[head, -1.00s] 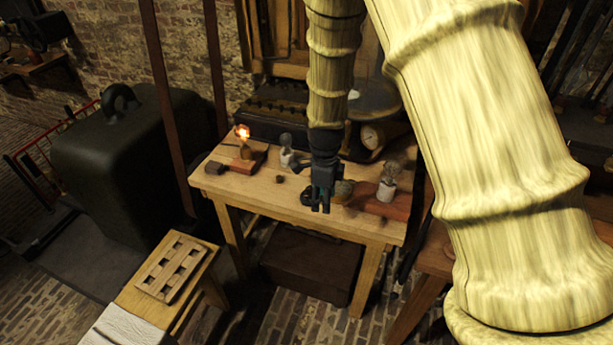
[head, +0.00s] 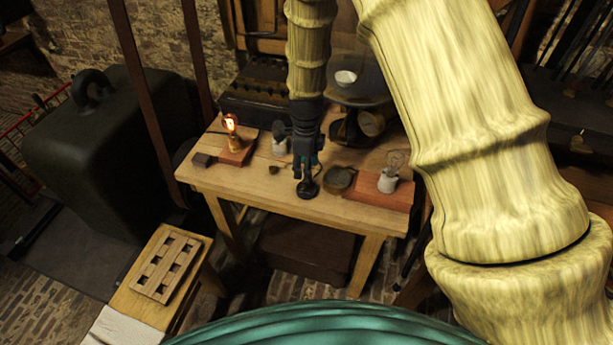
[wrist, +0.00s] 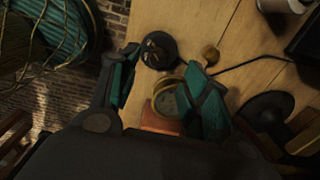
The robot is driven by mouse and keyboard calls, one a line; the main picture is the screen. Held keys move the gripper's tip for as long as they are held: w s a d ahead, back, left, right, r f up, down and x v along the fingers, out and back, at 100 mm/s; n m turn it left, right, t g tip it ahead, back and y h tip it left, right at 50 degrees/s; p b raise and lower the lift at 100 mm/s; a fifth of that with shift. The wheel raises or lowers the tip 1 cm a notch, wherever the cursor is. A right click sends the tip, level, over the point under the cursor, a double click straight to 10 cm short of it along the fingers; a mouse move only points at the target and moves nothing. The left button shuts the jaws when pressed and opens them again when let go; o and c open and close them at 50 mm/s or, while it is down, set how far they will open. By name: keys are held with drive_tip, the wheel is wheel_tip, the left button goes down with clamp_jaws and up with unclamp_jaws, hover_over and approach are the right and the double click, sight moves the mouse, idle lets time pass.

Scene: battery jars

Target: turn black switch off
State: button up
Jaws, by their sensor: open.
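A round black switch (head: 309,190) sits near the front edge of the wooden table (head: 250,192). In the wrist view the black switch (wrist: 159,51) shows as a dark disc with a small raised part, beyond and between my fingertips. My gripper (head: 305,172) is upright over the table, just above or beside the switch in the head view; whether it touches cannot be told. In the wrist view my gripper (wrist: 160,75) has its teal-padded fingers spread, with nothing held. A lit bulb (head: 230,124) stands on a reddish block at the table's left.
A round brass-rimmed case (head: 340,180) lies right of the switch. An unlit bulb in a white holder (head: 388,182) stands farther right on a reddish board. A dark scale (head: 362,95) stands behind.

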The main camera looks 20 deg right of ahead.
sight(307, 184)
drive_tip(key=shift+s+f+p, duration=0.15)
drive_tip(key=shift+f+p, duration=0.65)
drive_tip(key=shift+f, duration=2.2)
clamp_jaws()
